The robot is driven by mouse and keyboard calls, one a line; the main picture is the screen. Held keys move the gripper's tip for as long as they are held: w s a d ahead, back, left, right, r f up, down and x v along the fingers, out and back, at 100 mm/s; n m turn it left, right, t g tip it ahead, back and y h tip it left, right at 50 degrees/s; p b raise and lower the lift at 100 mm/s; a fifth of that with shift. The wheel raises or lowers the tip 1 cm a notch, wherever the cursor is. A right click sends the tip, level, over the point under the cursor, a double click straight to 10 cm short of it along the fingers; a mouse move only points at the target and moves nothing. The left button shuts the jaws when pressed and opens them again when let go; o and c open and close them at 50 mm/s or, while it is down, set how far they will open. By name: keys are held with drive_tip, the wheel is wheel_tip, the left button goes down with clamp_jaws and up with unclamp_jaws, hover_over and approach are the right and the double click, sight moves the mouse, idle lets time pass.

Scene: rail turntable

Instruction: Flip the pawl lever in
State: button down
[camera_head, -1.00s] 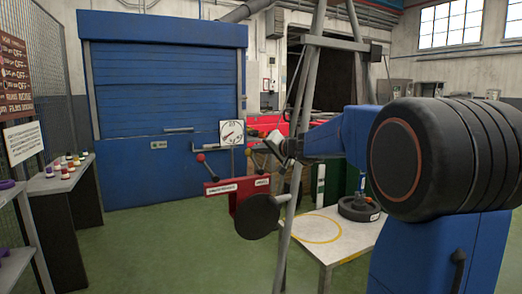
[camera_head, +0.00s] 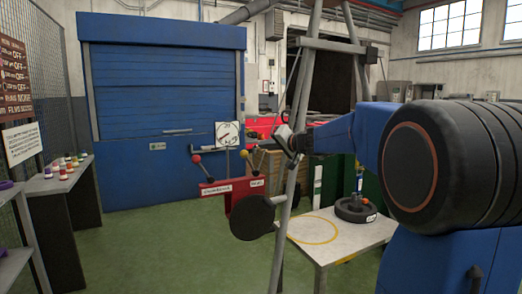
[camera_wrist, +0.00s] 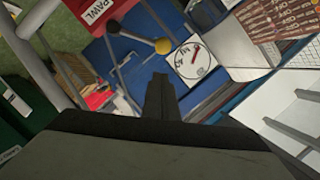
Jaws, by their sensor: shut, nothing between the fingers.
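The red bracket (camera_head: 238,192) stands on the tripod's left side and carries two levers. Its right label reads PAWL (camera_head: 257,183); this label also shows at the top of the wrist view (camera_wrist: 92,8). A lever with a yellow ball (camera_head: 244,154) rises by that label; the yellow ball is above my fingertips in the wrist view (camera_wrist: 162,46). The other lever has a red ball (camera_head: 196,158) and leans left. My gripper (camera_head: 287,137) is shut and empty, right of the yellow ball, by the tripod leg. In the wrist view its fingers (camera_wrist: 160,82) look apart from the ball.
Tripod legs (camera_head: 291,190) stand close to my gripper. A round dial (camera_head: 228,134) is behind the levers. A dark disc (camera_head: 252,217) hangs below the bracket. A white table (camera_head: 335,238) with a black wheel (camera_head: 355,210) is at the right. Green floor is clear at the left.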

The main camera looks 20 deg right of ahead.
drive_tip(key=v, duration=0.7)
drive_tip(key=shift+s, duration=0.35)
drive_tip(key=shift+d, duration=0.15)
drive_tip(key=s+a+f+n+g, duration=0.4)
drive_tip(key=s+a+f+g, duration=0.3)
drive_tip(key=s+a+f, duration=1.1)
drive_tip(key=s+d+f+n+g+h, duration=0.1)
drive_tip(key=s+f+h, duration=0.1)
drive_tip(key=s+f, duration=0.4)
drive_tip(key=s+d+f+n+g+h, duration=0.1)
drive_tip(key=s+f, duration=0.5)
drive_tip(key=s, duration=0.9)
drive_tip(key=shift+d+f+n+g+h, duration=0.3)
drive_tip(key=shift+d+n+g+h, duration=0.1)
drive_tip(key=shift+d+g+h, duration=0.35)
